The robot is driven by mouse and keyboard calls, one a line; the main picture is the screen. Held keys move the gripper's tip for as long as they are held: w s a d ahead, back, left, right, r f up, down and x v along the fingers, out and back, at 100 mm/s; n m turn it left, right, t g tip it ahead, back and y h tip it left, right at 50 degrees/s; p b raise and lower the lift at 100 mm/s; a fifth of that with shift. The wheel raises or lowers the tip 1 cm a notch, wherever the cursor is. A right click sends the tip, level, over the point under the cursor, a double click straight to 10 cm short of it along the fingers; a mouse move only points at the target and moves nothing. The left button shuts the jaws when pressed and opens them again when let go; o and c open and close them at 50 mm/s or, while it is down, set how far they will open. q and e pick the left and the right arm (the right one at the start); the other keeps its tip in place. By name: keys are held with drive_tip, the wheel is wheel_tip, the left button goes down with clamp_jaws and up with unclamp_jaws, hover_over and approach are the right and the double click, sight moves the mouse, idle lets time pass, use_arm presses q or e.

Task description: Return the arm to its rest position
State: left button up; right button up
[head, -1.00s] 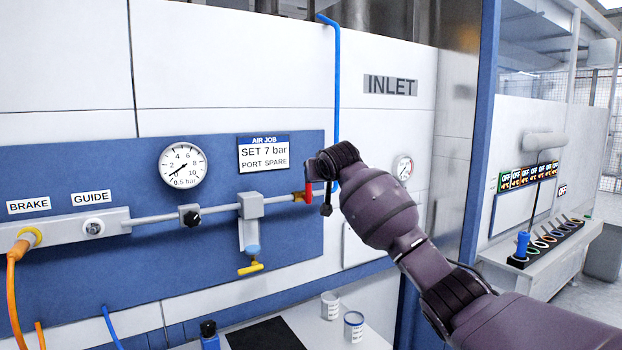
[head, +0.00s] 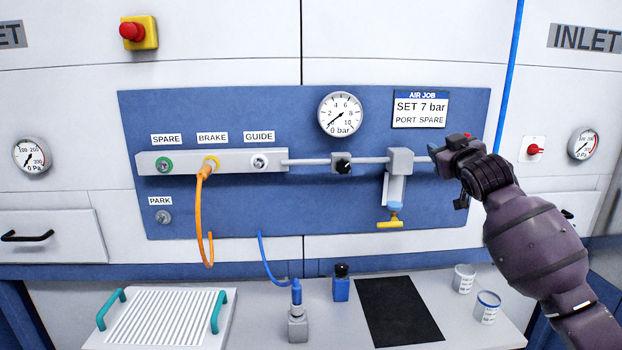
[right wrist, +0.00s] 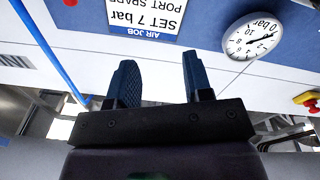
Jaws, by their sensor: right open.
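My right arm reaches in from the right in the head view. Its gripper (head: 440,152) is in front of the right end of the air pipe and hides the fitting there. In the right wrist view the gripper (right wrist: 158,66) shows two blue fingers apart with nothing between them. That view is upside down and shows the AIR JOB sign (right wrist: 140,18) and pressure gauge (right wrist: 252,36) beyond the fingers. In the head view the gauge (head: 340,114) reads 0 bar. My left gripper is not in view.
The blue panel (head: 300,215) carries an orange hose (head: 202,205) at BRAKE and a yellow drain handle (head: 390,223). On the bench below are a ribbed plate (head: 165,317), a blue bottle (head: 341,284), a black mat (head: 398,310) and two cups (head: 487,307).

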drive_tip(key=s+a+f+g, duration=0.1)
drive_tip(key=s+f, duration=0.5)
drive_tip(key=f, duration=0.3)
drive_tip(key=s+a+f+y, duration=0.15)
drive_tip(key=s+f, duration=0.35)
drive_tip(key=f, duration=0.5)
drive_tip(key=s+a+f+g, duration=0.1)
drive_tip(key=s+a+f, duration=0.1)
drive_tip(key=s+f, duration=0.55)
drive_tip(key=s+d+f+m+g+h, duration=0.2)
drive_tip(key=s+f+g, duration=0.3)
drive_tip(key=s+f, duration=1.9)
drive_tip(key=s+m, duration=0.1)
drive_tip(key=s, duration=0.1)
drive_tip(key=shift+s+m+h, duration=0.3)
drive_tip(key=shift+h, duration=0.05)
